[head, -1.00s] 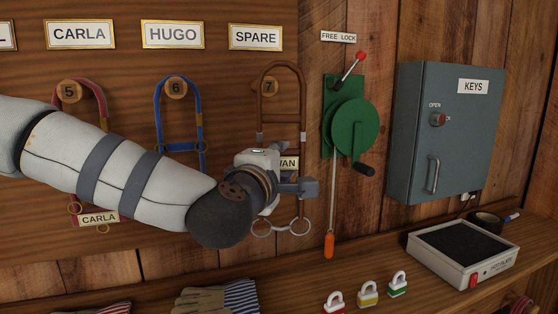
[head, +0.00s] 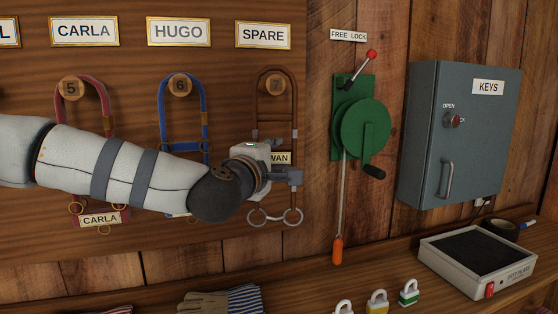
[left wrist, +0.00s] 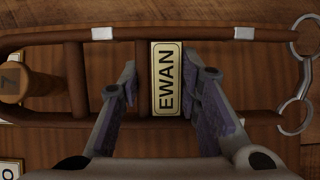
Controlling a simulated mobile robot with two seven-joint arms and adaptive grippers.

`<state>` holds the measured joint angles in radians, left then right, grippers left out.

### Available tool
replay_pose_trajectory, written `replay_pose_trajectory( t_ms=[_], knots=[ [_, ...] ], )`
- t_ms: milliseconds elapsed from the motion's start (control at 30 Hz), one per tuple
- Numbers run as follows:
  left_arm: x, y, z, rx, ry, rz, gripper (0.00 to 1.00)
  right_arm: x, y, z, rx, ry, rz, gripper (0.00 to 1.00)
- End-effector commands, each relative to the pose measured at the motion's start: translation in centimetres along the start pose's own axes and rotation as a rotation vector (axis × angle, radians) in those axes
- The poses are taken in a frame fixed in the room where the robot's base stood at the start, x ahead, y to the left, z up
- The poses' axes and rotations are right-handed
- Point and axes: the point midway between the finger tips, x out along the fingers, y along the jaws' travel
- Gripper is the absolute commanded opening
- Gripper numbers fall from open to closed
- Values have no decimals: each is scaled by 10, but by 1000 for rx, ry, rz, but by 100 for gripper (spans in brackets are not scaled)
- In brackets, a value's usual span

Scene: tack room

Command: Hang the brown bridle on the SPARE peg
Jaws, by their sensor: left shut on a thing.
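The brown bridle (head: 294,112) hangs upright below the SPARE sign (head: 263,36), with its top strap just above peg 7 (head: 275,86). The peg shows inside its upper loop; I cannot tell whether the strap rests on it. In the left wrist view the bridle (left wrist: 60,122) runs across the picture, with the peg (left wrist: 14,83) at the left. My left gripper (left wrist: 168,85) is shut on the bridle around its EWAN plate (left wrist: 167,80). In the head view the gripper (head: 290,178) covers part of the bridle, and the bit rings show below. My right gripper is not in view.
A red bridle (head: 103,96) and a blue bridle (head: 202,105) hang on pegs 5 and 6 to the left. A green crank mechanism (head: 362,125) and a grey key cabinet (head: 430,130) are to the right. Padlocks (head: 377,302) and a hot plate (head: 455,265) sit on the shelf below.

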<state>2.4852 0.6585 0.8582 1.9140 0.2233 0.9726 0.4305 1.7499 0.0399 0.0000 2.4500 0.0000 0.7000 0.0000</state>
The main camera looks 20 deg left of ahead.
Motion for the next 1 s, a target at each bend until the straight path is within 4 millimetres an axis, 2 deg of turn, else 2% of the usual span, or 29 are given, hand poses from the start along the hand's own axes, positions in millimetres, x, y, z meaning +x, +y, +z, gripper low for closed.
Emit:
replay_pose_trajectory(
  t_ms=[233, 433, 1000],
  knots=[
    [16, -2, -11, -1, 2, 1, 0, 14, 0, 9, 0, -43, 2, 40],
    [22, -5, -16, -1, 1, 4, 0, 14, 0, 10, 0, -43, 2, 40],
    [24, -7, -17, -1, 0, 6, 0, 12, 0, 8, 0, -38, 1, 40]
  ],
)
